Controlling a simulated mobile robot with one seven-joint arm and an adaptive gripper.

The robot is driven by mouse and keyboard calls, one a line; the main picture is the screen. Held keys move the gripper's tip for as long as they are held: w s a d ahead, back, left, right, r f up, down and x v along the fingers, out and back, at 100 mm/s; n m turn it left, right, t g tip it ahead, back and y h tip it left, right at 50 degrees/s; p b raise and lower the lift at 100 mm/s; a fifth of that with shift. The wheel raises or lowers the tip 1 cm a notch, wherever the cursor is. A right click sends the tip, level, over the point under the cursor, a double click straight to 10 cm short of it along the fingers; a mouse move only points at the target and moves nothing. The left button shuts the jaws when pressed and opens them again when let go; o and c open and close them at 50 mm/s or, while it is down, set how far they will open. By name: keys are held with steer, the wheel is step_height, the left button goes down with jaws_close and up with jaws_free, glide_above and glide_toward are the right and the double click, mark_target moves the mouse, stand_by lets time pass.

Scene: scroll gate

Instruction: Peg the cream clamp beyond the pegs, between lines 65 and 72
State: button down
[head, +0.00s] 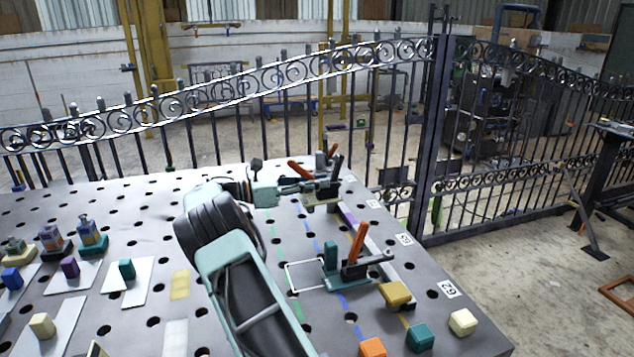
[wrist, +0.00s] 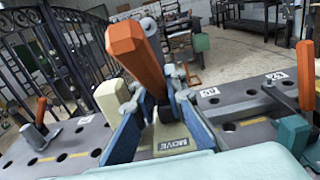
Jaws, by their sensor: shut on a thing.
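My gripper (head: 290,190) is shut on the cream clamp (head: 323,197) near the table's far right edge. In the wrist view the blue fingers of my gripper (wrist: 161,115) flank the clamp. There the cream clamp (wrist: 173,146) shows an orange handle, a cream upright block and a base marked MOVE. I cannot tell whether its base touches the table. Number labels (head: 405,239) lie along the right edge; their digits are hard to read. Coloured lines, among them a purple line (head: 348,214), cross the tabletop. Pegs in the table by the clamp are hard to make out.
A teal clamp (head: 331,257) with an orange handle stands nearer, beside a white outlined rectangle. Another orange-handled clamp (wrist: 40,118) stands left in the wrist view. Coloured blocks, including a teal one (head: 419,337), are at the front right. A gate (head: 439,140) stands beyond the perforated table.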

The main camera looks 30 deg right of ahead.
mark_target(318, 199)
steer(key=shift+f+b, duration=2.95)
steer(key=shift+p, duration=0.45)
steer(key=shift+f+b, duration=0.3)
steer(key=shift+f, duration=1.9)
steer(key=c, duration=1.9)
jaws_free()
steer(key=shift+s+a, duration=0.1)
steer(key=shift+f, duration=0.25)
steer(key=v, duration=1.2)
steer(key=shift+s+r, duration=0.1)
steer(key=shift+r, duration=0.15)
